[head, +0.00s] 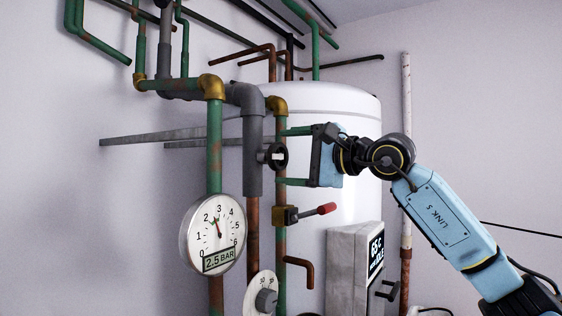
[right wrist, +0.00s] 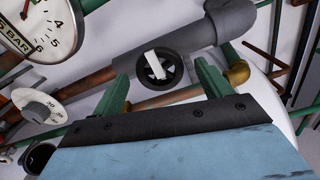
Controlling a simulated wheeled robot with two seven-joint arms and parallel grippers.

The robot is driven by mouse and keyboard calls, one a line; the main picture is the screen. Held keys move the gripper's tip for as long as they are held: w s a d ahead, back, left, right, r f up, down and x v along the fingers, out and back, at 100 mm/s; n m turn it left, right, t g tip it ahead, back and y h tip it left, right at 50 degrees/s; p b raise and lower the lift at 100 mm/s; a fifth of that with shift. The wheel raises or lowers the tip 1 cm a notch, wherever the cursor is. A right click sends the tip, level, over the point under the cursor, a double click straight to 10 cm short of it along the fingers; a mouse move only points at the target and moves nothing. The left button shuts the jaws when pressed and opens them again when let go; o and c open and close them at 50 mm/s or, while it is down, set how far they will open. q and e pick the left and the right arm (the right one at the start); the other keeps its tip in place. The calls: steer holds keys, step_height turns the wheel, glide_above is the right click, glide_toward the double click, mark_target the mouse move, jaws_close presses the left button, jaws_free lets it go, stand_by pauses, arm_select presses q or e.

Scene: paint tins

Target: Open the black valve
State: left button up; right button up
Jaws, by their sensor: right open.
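The black valve (head: 275,156) is a small round black handwheel with a light bar across it, on the grey pipe in the middle of the head view. It also shows in the right wrist view (right wrist: 143,77), face on. My right gripper (head: 284,157) is open, with its two green fingers level, one above and one below the height of the valve. In the right wrist view the valve lies between and just beyond the fingertips (right wrist: 162,71). I cannot tell whether they touch it. My left gripper is not in view.
A pressure gauge (head: 213,234) reading 2.5 bar hangs left of the valve. A red-handled lever (head: 318,210) and a grey dial (head: 264,298) sit below. A white tank (head: 330,100) and a grey box (head: 350,260) stand behind. Pipes crowd the wall.

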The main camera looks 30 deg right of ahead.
steer(key=b+v, duration=0.3)
steer(key=v, duration=0.8)
